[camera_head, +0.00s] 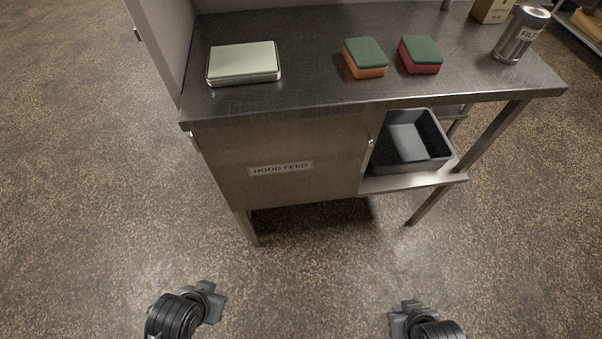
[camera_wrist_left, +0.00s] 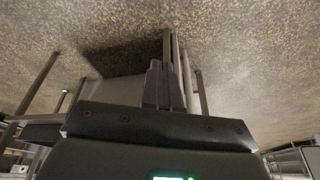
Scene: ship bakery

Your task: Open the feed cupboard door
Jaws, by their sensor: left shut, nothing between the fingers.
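The feed cupboard is under the left part of the steel workbench. Its flat metal door (camera_head: 285,190) bears a "HOOD FEED" label (camera_head: 281,168) and appears closed. A small handle (camera_head: 369,143) sits near the door's right edge, and small hinge-like fittings show at its left edge. My left gripper (camera_head: 216,296) is low at the front left, over the floor and well apart from the door. Its fingers are together and empty in the left wrist view (camera_wrist_left: 164,86). My right gripper (camera_head: 404,308) is low at the front right, also away from the cupboard; its fingers are unclear.
The steel benchtop (camera_head: 310,80) holds a pale scale-like box (camera_head: 243,63), two sponges (camera_head: 365,57) (camera_head: 420,54), a metal filter canister (camera_head: 520,35) and a carton (camera_head: 493,10). A grey bin (camera_head: 410,145) stands on the lower shelf (camera_head: 410,183) right of the door. The floor in front is clear.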

